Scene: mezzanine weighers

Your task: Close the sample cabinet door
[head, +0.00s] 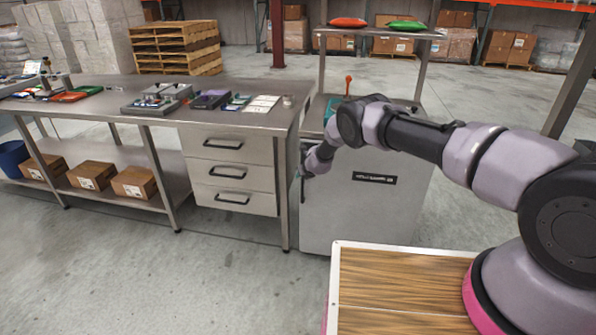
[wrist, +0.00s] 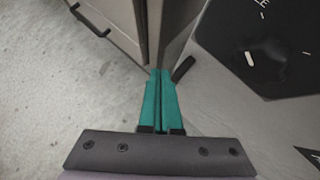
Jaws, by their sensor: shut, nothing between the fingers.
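The sample cabinet is the grey metal unit right of the bench. Its door (head: 345,215), a plain grey panel with a black label (head: 375,178), faces me and covers the front. I see no open interior, but my arm hides the upper part, so I cannot tell whether a narrow gap remains. My gripper (head: 304,176) is at the door's left edge. In the wrist view its teal fingers (wrist: 161,76) are shut together and empty. Their tips are by a dark bar (wrist: 183,68), perhaps the door handle; I cannot tell whether they touch.
A steel bench (head: 225,122) with drawers (head: 235,173) stands close to the cabinet's left. Its drawer handle (wrist: 90,20) also shows in the wrist view. A red and a green bag (head: 406,25) lie on the shelf above. The floor in front of the bench (head: 130,270) is clear.

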